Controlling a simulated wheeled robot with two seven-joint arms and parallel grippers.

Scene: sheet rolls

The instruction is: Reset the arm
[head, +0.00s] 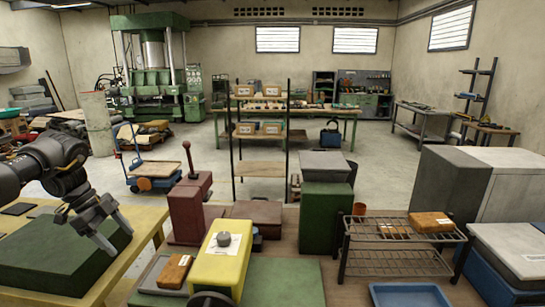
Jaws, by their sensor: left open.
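My left arm (50,165) comes in from the left edge. My left gripper (110,228) is open and points down and to the right. It is over the right end of a dark green block (60,262) on a yellow-topped table (135,250). Nothing shows between its fingers. I cannot tell whether the fingertips touch the block. My right gripper is not in view.
A yellow machine (220,262) stands right of the table, with a wrapped orange-brown block (174,271) beside it. A wire rack (390,262) holds another wrapped block (431,222). A blue tray (410,295) is at the bottom. Open floor (330,150) lies behind.

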